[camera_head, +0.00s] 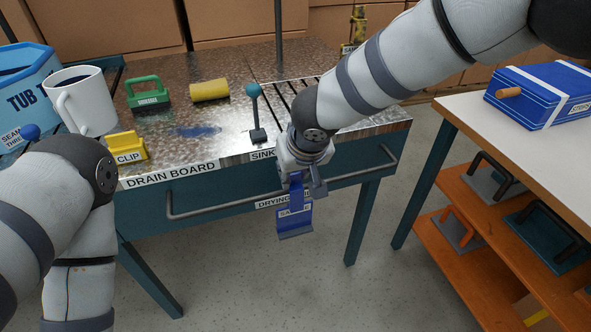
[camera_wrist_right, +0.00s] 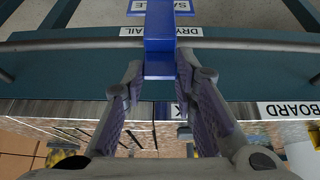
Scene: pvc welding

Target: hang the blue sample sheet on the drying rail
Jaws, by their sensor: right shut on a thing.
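The blue sample sheet (camera_head: 294,218) hangs below my right gripper (camera_head: 303,184) in the head view, label facing out. The right gripper is shut on the sheet's narrow blue top piece, which also shows between its fingers (camera_wrist_right: 160,72) in the right wrist view. The drying rail (camera_head: 214,211) is a grey bar along the front of the teal bench. In the wrist view, the blue piece (camera_wrist_right: 159,30) crosses in front of the rail (camera_wrist_right: 60,44); I cannot tell whether it touches or hooks over it. My left arm shows at the left, its gripper out of view.
The drain board (camera_head: 190,150) carries a white mug (camera_head: 88,103), a yellow clip (camera_head: 127,148), a green-handled tool (camera_head: 147,94), a yellow roll (camera_head: 209,90) and an upright teal lever (camera_head: 256,110). A side table (camera_head: 470,110) with lower shelves stands at right. Open floor lies in front.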

